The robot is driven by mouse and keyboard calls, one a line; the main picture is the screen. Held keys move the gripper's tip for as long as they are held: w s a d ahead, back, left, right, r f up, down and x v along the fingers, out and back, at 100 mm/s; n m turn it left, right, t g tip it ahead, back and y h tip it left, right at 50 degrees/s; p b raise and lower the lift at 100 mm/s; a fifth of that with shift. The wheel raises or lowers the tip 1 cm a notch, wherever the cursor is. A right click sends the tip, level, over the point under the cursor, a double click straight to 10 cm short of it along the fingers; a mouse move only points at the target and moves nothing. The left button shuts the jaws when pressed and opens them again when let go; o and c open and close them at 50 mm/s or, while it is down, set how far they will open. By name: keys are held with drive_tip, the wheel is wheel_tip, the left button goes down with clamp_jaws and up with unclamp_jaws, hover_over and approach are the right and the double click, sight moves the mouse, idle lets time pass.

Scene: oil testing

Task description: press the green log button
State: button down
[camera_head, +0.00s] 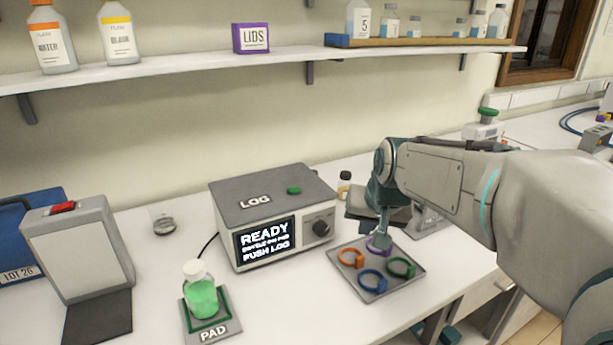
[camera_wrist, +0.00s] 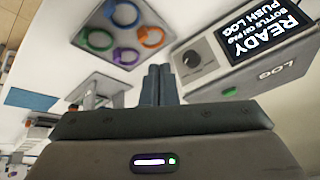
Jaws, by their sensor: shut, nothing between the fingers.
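The green log button (camera_head: 293,190) sits on top of the grey box (camera_head: 230,191) marked LOG. It also shows as a small green spot in the wrist view (camera_wrist: 230,92). The box's screen (camera_head: 265,240) reads READY, BOTTLE ON PAD, PUSH LOG. A bottle of green liquid (camera_head: 201,297) with a white cap stands upright on the pad (camera_head: 213,333). My gripper (camera_wrist: 161,72) is shut and empty in the wrist view, apart from the button. In the head view, it is to the right of the box, near the ring tray, partly hidden by my arm.
A metal tray (camera_head: 410,285) with several coloured rings lies right of the box. A small amber bottle (camera_head: 344,185) stands behind the box's right side. A shelf (camera_head: 180,69) with bottles runs above. A grey stand (camera_head: 75,245) is at left.

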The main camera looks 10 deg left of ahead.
sight(296, 191)
drive_tip(key=w+a+r+t+y+p, duration=0.1)
drive_tip(key=w+a+r, duration=0.3)
drive_tip(key=w+a, duration=0.4)
drive_tip(key=w+a+r+y+p, duration=0.3)
drive_tip(key=w+a+r, duration=0.1)
drive_tip(key=w+a, duration=0.5)
drive_tip(key=shift+w+m+t, duration=0.4)
drive_tip(key=shift+w, duration=0.8)
drive_tip(key=shift+f, duration=0.15)
wheel_tip(296, 191, down, 9)
drive_tip(key=b, duration=0.6)
drive_tip(key=shift+b, duration=0.3)
drive_tip(key=shift+f+b, duration=0.25)
drive_tip(key=shift+b, duration=0.15)
drive_tip(key=shift+s+f+b, duration=0.1)
drive_tip(key=shift+f+b, duration=0.3)
drive_tip(key=shift+f, duration=0.1)
idle(0.3)
drive_tip(key=shift+r, duration=0.1)
drive_tip(key=shift+r+p, duration=0.7)
drive_tip(key=shift+r, duration=0.1)
